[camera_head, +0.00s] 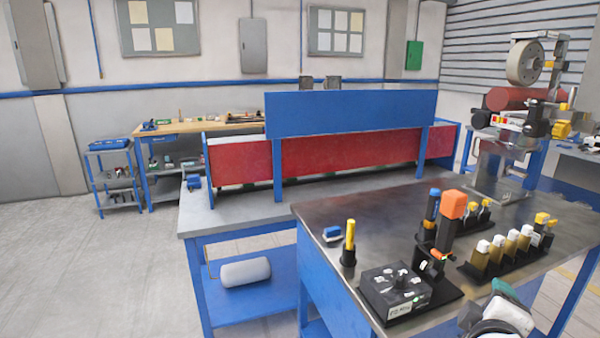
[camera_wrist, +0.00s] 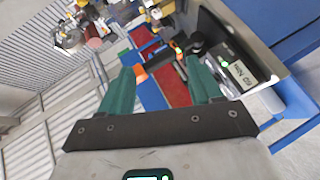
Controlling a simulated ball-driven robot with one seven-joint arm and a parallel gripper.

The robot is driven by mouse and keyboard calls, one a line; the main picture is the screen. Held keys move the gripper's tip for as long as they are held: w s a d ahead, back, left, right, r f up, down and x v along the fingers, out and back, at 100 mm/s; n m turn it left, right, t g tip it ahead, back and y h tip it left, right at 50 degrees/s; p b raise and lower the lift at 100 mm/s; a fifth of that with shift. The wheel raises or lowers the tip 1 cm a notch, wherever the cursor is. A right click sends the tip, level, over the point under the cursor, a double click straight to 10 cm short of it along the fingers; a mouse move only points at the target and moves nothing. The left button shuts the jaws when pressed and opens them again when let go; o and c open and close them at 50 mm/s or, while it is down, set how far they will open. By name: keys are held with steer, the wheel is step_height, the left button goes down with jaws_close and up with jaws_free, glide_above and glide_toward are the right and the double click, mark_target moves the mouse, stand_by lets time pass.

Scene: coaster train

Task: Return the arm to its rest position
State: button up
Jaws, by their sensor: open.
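My gripper (camera_wrist: 162,65) shows in the wrist view with its two teal fingers spread apart and nothing between them. The fingers are in the air, and the workbench and floor lie beyond them. In the head view, a white and teal part of my arm end shows at the lower right corner, in front of the dark-topped workbench (camera_head: 385,215). The rest of the arm is out of the frame there.
The workbench holds a black device box (camera_head: 396,292), an orange-topped tool station (camera_head: 445,225), a yellow-handled tool (camera_head: 350,240) and a row of yellow-and-white pieces. A machine with a grey wheel (camera_head: 523,62) stands at the back right. Open floor (camera_head: 125,265) lies to the left.

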steer(key=s+a+f+m+g+y, duration=0.1)
steer(key=s+f+m+g+y, duration=0.15)
steer(key=s+f, duration=0.6)
steer(key=s+a+f+m+g+y, duration=0.2)
steer(key=s+f+g, duration=0.25)
steer(key=f, duration=0.75)
steer(key=s+f+m+g+y, duration=0.1)
steer(key=s+f+m+g, duration=0.1)
steer(key=s+f, duration=0.3)
steer(key=s+f+m+g+y, duration=0.2)
steer(key=s+f, duration=0.2)
steer(key=s, duration=0.9)
steer(key=shift+s+a+f, duration=0.15)
steer(key=shift+f, duration=0.25)
